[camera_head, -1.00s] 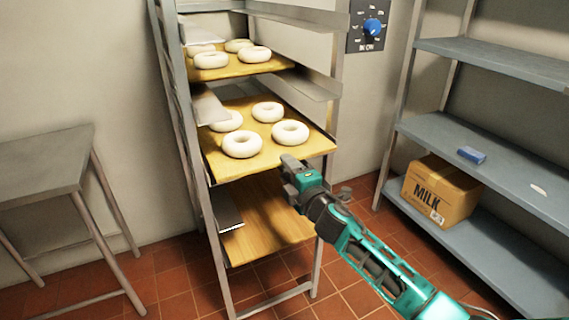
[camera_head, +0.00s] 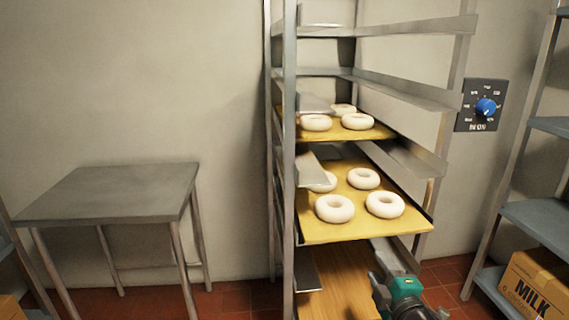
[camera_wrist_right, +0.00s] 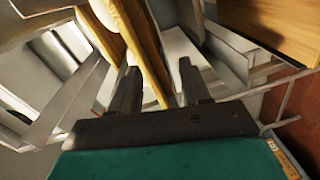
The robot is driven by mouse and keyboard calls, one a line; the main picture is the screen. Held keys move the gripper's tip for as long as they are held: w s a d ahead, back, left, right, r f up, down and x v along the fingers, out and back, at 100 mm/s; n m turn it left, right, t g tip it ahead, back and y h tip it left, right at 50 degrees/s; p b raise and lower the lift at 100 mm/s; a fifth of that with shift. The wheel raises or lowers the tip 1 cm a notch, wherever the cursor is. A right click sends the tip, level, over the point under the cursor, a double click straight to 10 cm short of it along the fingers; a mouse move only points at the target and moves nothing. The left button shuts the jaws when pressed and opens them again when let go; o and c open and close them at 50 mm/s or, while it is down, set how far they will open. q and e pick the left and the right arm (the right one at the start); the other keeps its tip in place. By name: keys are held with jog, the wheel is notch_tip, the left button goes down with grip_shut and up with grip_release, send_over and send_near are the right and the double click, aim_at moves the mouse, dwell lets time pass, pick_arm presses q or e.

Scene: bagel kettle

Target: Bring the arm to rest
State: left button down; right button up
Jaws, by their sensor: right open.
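My right gripper (camera_head: 390,262) is at the bottom right of the head view, in front of the rack, just below the front edge of the middle tray. In the right wrist view its two fingers (camera_wrist_right: 158,88) stand apart with nothing held between them. Wooden boards and metal rails of the rack show beyond the fingers. My left gripper is not in view. The metal rack (camera_head: 289,180) holds a middle tray (camera_head: 320,233) with several white bagels (camera_head: 335,208) and an upper tray (camera_head: 380,132) with more bagels.
A bare grey metal table (camera_head: 110,192) stands at the left. A wall dial (camera_head: 485,107) is right of the rack. A grey shelf (camera_head: 545,220) at the right holds a milk carton box (camera_head: 535,287). A lower wooden board (camera_head: 345,285) sits under the middle tray.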

pick_arm(q)
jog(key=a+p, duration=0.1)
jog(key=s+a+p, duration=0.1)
jog(key=p, duration=0.1)
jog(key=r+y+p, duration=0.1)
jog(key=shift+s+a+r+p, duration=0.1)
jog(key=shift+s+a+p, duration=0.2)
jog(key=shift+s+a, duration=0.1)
pick_arm(e)
jog(key=s+a+f+m+g, duration=0.2)
jog(key=s+f+m, duration=0.1)
jog(key=s, duration=0.5)
jog(key=s+a+f+m+g, duration=0.2)
jog(key=s+f+m, duration=0.2)
jog(key=s+m, duration=0.2)
jog(key=s+a+f+m+g+y, duration=0.1)
jog(key=s+m, duration=0.4)
jog(key=s, duration=0.6)
notch_tip(320, 180, down, 2)
jog(key=shift+a+f+g, duration=0.2)
jog(key=shift+a+g, duration=0.5)
jog(key=shift+a, duration=0.25)
